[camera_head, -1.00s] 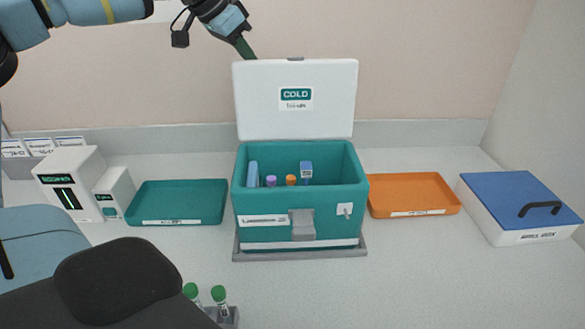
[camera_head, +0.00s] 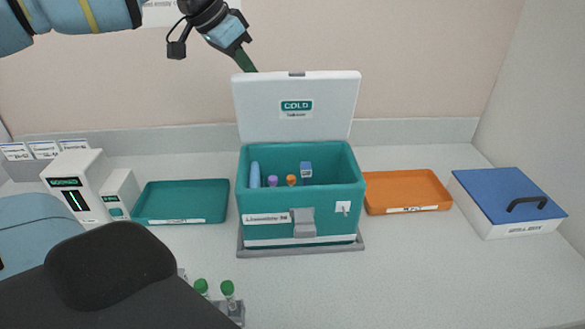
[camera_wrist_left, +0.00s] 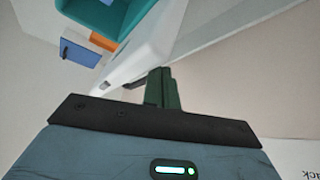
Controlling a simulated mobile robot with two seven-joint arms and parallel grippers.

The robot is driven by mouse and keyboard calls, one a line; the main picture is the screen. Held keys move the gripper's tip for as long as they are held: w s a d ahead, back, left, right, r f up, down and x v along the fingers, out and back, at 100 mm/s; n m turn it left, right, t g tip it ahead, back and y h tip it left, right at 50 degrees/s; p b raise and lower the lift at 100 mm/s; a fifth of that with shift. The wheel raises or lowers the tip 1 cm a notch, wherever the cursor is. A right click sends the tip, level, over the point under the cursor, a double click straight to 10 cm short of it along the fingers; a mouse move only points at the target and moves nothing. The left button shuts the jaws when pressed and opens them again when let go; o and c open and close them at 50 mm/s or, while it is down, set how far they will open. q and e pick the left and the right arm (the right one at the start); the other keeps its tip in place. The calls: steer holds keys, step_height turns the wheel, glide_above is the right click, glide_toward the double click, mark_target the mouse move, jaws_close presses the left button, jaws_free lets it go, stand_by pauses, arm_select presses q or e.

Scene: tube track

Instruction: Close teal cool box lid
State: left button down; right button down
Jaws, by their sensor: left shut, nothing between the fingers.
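The teal cool box (camera_head: 270,205) stands on a grey base on the counter. Its white lid (camera_head: 330,105) with a "COLD" label is raised, standing nearly upright at the back edge. Inside the box are a blue item, a purple cap, an orange cap and a blue-topped item. My left gripper (camera_head: 248,66) is shut and empty, at or just behind the lid's upper left corner; contact cannot be told. In the left wrist view the green fingers (camera_wrist_left: 164,88) are together beside the white lid (camera_wrist_left: 142,52). My right gripper is not in view.
A teal tray (camera_head: 225,205) lies left of the box, an orange tray (camera_head: 400,205) right. A blue-lidded white box (camera_head: 500,225) stands far right. White boxes (camera_head: 82,170) stand left. Green-capped tubes (camera_head: 228,289) stand in front. The wall is close behind the lid.

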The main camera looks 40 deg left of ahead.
mark_target(252, 90)
arm_select(q)
steer(key=shift+s+f, duration=0.1)
steer(key=shift+f, duration=0.6)
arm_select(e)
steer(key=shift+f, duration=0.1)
arm_select(q)
steer(key=shift+s+d+p, duration=0.35)
steer(key=shift+s+d, duration=0.15)
steer(key=shift+s, duration=0.2)
steer(key=shift+s+d+p, duration=0.4)
steer(key=shift+s+d, duration=0.35)
steer(key=shift+s, duration=0.05)
steer(key=shift+f, duration=0.1)
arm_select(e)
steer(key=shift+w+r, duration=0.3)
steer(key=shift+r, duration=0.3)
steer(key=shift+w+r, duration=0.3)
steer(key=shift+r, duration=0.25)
arm_select(q)
steer(key=shift+d+r, duration=0.1)
steer(key=shift+r, duration=0.1)
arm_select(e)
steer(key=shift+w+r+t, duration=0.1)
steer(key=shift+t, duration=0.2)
